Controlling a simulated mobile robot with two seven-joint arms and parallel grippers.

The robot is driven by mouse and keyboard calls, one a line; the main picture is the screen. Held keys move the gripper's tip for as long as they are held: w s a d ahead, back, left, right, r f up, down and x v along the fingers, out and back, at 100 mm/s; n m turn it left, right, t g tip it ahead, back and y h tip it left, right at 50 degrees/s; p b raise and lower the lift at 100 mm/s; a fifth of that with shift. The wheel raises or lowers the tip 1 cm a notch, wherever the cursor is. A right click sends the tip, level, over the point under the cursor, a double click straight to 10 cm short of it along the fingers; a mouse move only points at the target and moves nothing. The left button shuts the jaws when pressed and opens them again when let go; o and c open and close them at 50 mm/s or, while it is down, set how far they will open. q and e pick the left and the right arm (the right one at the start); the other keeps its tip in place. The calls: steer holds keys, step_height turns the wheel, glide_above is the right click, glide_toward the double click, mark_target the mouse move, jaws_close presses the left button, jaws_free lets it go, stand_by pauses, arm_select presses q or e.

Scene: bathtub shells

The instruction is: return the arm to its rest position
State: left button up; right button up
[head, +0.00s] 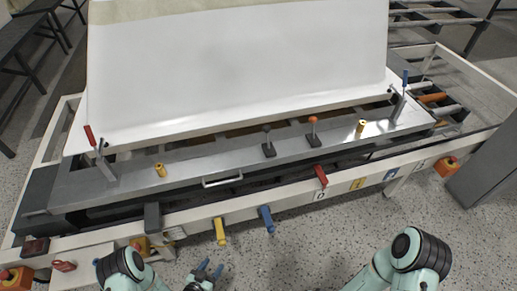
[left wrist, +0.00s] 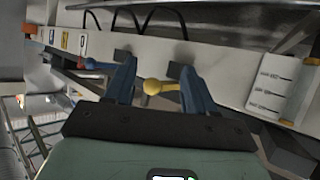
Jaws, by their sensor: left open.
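My left arm (head: 125,268) comes in at the bottom left. My right arm (head: 408,258) shows at the bottom right; its gripper is out of view.
A large white shell (head: 235,70) stands on the metal bench. A blue handle (head: 266,219) and a red handle (head: 321,175) stick out from the front rail (head: 290,203). Red-and-yellow buttons (head: 447,166) sit at the rail's ends. Speckled floor (head: 310,245) in front is clear.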

arm_select(q)
steer(key=s+r+n+g+y, duration=0.3)
steer(key=s+n+g, duration=0.55)
steer(key=s, duration=0.35)
steer(key=s+d+r+g+p, duration=0.1)
steer(key=s+r+p, duration=0.2)
steer(key=r+p, duration=0.3)
steer(key=s+d+r+g+h+p, duration=0.1)
steer(key=s+d+r+p, duration=0.1)
steer(key=r+p, duration=0.5)
steer(key=s+d+r+g+p, duration=0.2)
steer(key=s+r+p, duration=0.2)
steer(key=r+p, duration=0.3)
steer(key=shift+s+r+m+h, duration=0.2)
steer(key=shift+s+m+h, duration=0.1)
steer(key=shift+s+m, duration=0.1)
arm_select(e)
steer(key=s+a+r+g, duration=0.1)
steer(key=s+r, duration=0.2)
steer(key=r, duration=0.3)
steer(key=s+a+r+g+y, duration=0.1)
steer(key=s+a+r, duration=0.1)
steer(key=r, duration=0.5)
steer(key=s+a+r+n+g, duration=0.1)
steer(key=s+a+r+g, duration=0.1)
steer(key=s+r, duration=0.2)
step_height(320, 180, up, 3)
steer(key=shift+s+r+y, duration=0.15)
steer(key=shift+s+y, duration=0.15)
